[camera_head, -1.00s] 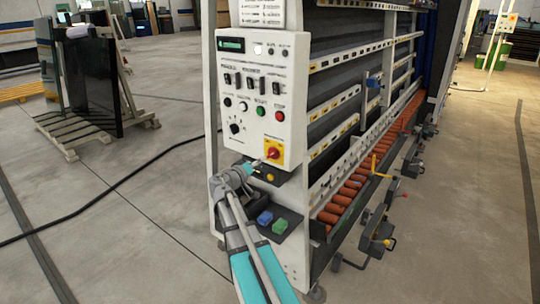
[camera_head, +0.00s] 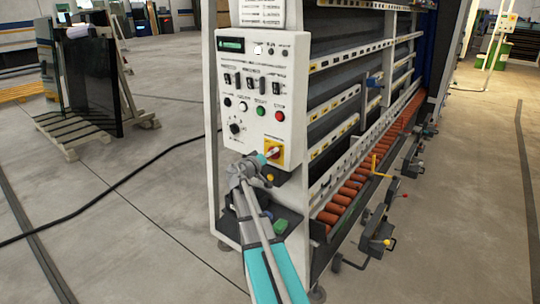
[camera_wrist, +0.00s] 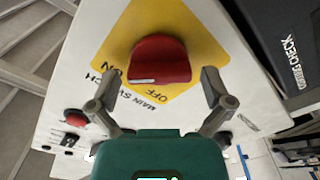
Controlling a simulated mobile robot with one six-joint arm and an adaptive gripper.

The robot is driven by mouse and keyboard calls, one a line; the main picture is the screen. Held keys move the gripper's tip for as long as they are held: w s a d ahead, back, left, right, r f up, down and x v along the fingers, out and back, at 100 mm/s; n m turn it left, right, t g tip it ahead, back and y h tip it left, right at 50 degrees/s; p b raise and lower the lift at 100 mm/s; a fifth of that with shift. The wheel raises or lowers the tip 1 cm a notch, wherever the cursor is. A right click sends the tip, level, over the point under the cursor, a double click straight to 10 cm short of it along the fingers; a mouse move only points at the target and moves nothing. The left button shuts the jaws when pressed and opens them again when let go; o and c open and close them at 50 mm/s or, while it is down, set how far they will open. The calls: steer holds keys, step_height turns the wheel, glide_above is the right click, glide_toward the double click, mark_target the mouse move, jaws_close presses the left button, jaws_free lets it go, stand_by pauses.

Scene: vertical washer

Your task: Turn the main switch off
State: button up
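The main switch is a red rotary knob (camera_wrist: 160,60) on a yellow plate (camera_wrist: 205,52) in the wrist view. Labels reading ON, OFF and MAIN SWITCH are printed around it. In the head view the yellow plate (camera_head: 280,147) sits at the lower right of the white control panel (camera_head: 246,110), and my gripper partly covers the knob. My gripper (camera_wrist: 158,88) is open, with one finger to each side of the knob's lower part in the wrist view. The fingertips also show in the head view (camera_head: 268,156). I cannot tell whether they touch the knob.
The panel carries other switches, a black dial (camera_head: 235,127) and coloured buttons, including a red one (camera_head: 279,116). The washer's frame and orange rollers (camera_head: 365,172) extend to the right. A glass rack (camera_head: 90,90) stands at the left. A black cable (camera_head: 120,183) crosses the open floor.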

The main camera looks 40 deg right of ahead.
steer(key=c, duration=1)
steer(key=shift+o, duration=0.2)
steer(key=shift+n, duration=0.4)
steer(key=n, duration=0.3)
steer(key=shift+n, duration=0.3)
steer(key=n, duration=0.4)
steer(key=shift+w+f, duration=0.1)
steer(key=shift+f, duration=0.05)
steer(key=n, duration=0.5)
steer(key=shift+f+b, duration=0.1)
steer(key=shift+b, duration=0.2)
steer(key=n, duration=0.4)
steer(key=shift+n, duration=0.3)
